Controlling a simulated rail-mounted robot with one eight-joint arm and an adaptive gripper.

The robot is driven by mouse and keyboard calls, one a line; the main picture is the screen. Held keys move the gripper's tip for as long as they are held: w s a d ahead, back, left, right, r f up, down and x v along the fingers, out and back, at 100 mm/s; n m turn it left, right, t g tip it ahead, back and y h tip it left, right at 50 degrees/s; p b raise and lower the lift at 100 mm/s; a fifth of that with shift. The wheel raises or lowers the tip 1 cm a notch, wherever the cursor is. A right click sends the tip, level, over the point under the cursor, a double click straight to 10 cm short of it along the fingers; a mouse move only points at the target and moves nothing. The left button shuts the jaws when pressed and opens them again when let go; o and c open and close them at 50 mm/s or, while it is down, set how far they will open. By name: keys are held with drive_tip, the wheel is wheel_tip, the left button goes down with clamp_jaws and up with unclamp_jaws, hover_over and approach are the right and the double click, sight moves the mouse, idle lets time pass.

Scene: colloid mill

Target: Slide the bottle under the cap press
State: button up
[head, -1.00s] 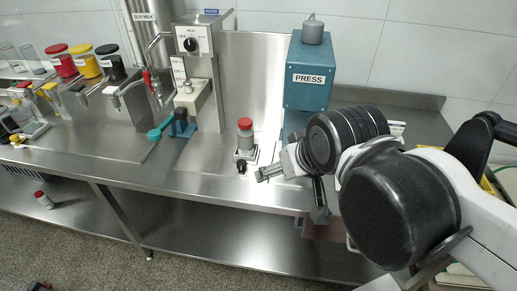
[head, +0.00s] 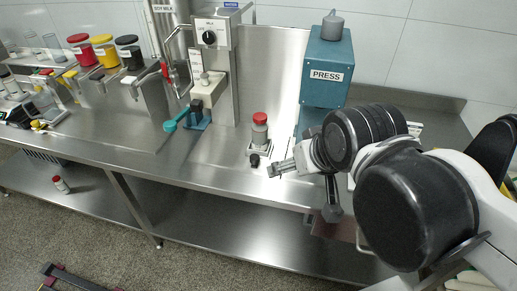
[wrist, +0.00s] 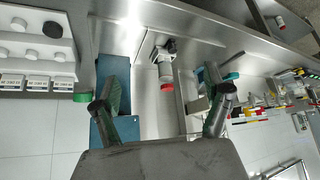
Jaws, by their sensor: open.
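The bottle (head: 260,134), clear-grey with a red cap, stands upright on a small pale holder with a black knob at its front, left of the press. The blue press (head: 325,75), labelled PRESS, stands at the back of the counter; my arm hides part of its lower section. My gripper (head: 305,188) is open and empty, in front and to the right of the bottle, apart from it. In the wrist view, the bottle (wrist: 165,72) shows between the spread fingers, farther off, with the blue press column (wrist: 112,62) behind the left finger.
Left of the bottle are a blue stand (head: 197,118) with a teal-handled tool and the milk dispenser (head: 212,40). Jars with red, yellow and black lids (head: 103,48) stand farther left. Another red-capped bottle (head: 61,185) is on the lower shelf.

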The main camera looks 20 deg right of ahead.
drive_tip(key=shift+w, duration=0.1)
drive_tip(key=c, duration=0.5)
drive_tip(key=shift+w+r, duration=0.1)
drive_tip(key=shift+w, duration=0.2)
drive_tip(key=shift+c, duration=1)
drive_tip(key=shift+n+g+y, duration=0.3)
drive_tip(key=shift+n+g, duration=0.4)
drive_tip(key=w, duration=0.5)
drive_tip(key=w+f+b, duration=0.1)
drive_tip(key=w, duration=0.1)
drive_tip(key=shift+w+a, duration=0.35)
drive_tip(key=shift+a, duration=0.05)
drive_tip(key=c, duration=0.5)
drive_tip(key=n+g+b, duration=0.1)
drive_tip(key=n+g, duration=0.1)
approach(255, 157)
drive_tip(key=shift+y, duration=0.3)
drive_tip(key=b+x, duration=0.1)
drive_tip(key=x, duration=0.8)
drive_tip(key=shift+w+d+f+b, duration=0.1)
drive_tip(key=shift+d+f+b, duration=0.1)
drive_tip(key=shift+b, duration=0.15)
clamp_jaws()
